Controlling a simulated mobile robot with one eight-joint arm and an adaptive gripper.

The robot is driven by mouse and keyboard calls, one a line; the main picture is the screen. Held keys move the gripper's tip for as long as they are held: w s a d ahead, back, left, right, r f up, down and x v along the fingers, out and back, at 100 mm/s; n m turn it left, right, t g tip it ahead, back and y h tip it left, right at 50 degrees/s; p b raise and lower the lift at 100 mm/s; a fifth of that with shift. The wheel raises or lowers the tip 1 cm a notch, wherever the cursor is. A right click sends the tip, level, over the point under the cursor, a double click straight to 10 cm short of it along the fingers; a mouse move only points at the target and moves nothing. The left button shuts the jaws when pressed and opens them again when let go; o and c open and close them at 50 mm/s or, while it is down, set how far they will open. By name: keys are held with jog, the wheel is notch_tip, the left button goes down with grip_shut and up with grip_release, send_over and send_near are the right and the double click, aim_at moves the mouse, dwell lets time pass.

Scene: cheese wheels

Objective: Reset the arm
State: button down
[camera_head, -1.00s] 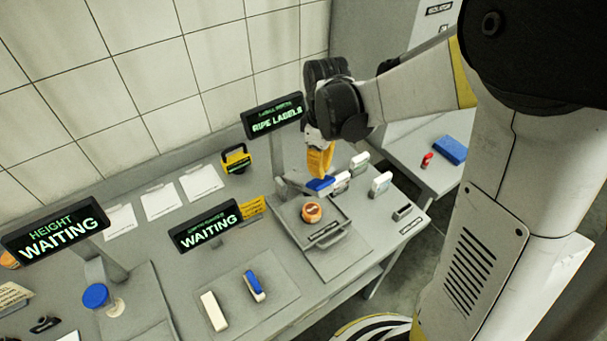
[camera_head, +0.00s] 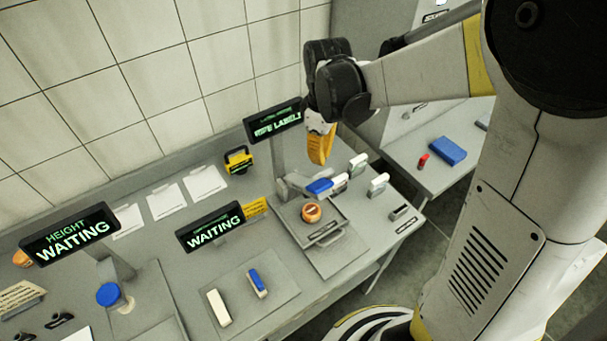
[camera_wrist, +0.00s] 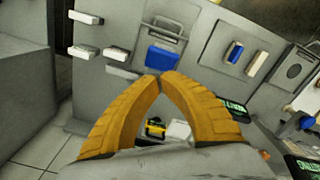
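My gripper (camera_head: 320,160) has orange fingers and hangs above the bench near the ripe labels screen (camera_head: 274,122). In the wrist view the fingertips (camera_wrist: 161,78) meet, with nothing visible held between them. A blue-topped block (camera_head: 319,186) lies below the fingers, apart from them; it also shows beyond the fingertips in the wrist view (camera_wrist: 163,58). My arm is still bent out over the bench.
White blocks (camera_head: 378,184) stand right of the blue-topped one. Waiting screens (camera_head: 211,228) rise from the bench at left and middle. A yellow-and-black device (camera_head: 238,160) is near the wall. A side table at right holds a blue box (camera_head: 447,151) and a small red item (camera_head: 423,161).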

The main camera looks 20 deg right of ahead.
jog(key=shift+r, duration=0.65)
jog(key=shift+f, duration=0.1)
jog(key=s+f+m+t+b, duration=0.7)
jog(key=s+f+b, duration=0.5)
jog(key=b, duration=0.9)
jog(key=f+m, duration=0.1)
jog(key=m, duration=0.1)
jog(key=shift+s+m+b, duration=0.3)
jog(key=shift+s+b, duration=0.05)
jog(key=shift+b, duration=0.05)
dwell(0.5)
